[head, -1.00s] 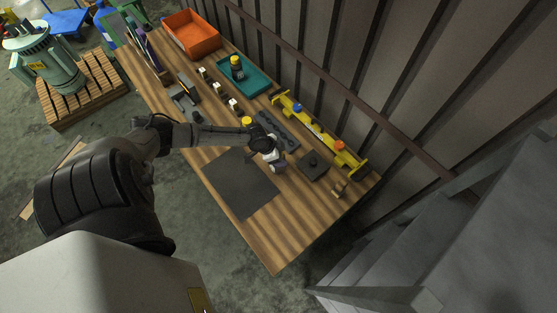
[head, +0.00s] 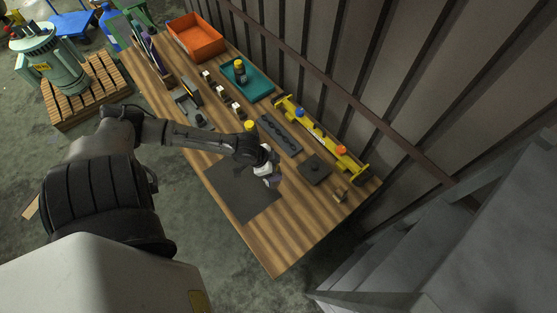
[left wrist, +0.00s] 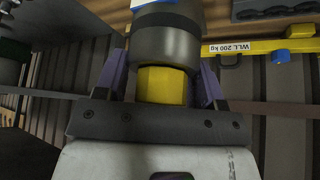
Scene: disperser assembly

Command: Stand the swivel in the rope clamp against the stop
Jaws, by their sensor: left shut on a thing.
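My left gripper (head: 271,180) is over the right edge of the dark mat, small in the head view. In the left wrist view its purple fingers (left wrist: 162,85) are shut on a part with a dark grey cylinder (left wrist: 166,45) and a yellow section, which I take to be the swivel (left wrist: 164,86). The fingers stand on either side of the yellow section. In the head view the held part is mostly hidden. A grey fixture (head: 188,112) left of the small blocks may be the rope clamp; its stop is too small to make out. My right gripper is not in view.
The dark mat (head: 232,192) lies at the table front. Behind are a dark slotted strip (head: 280,135), a black plate (head: 314,168), a yellow beam (head: 320,138), a teal tray (head: 258,86) with a bottle, and an orange bin (head: 195,37). The table's near right corner is clear.

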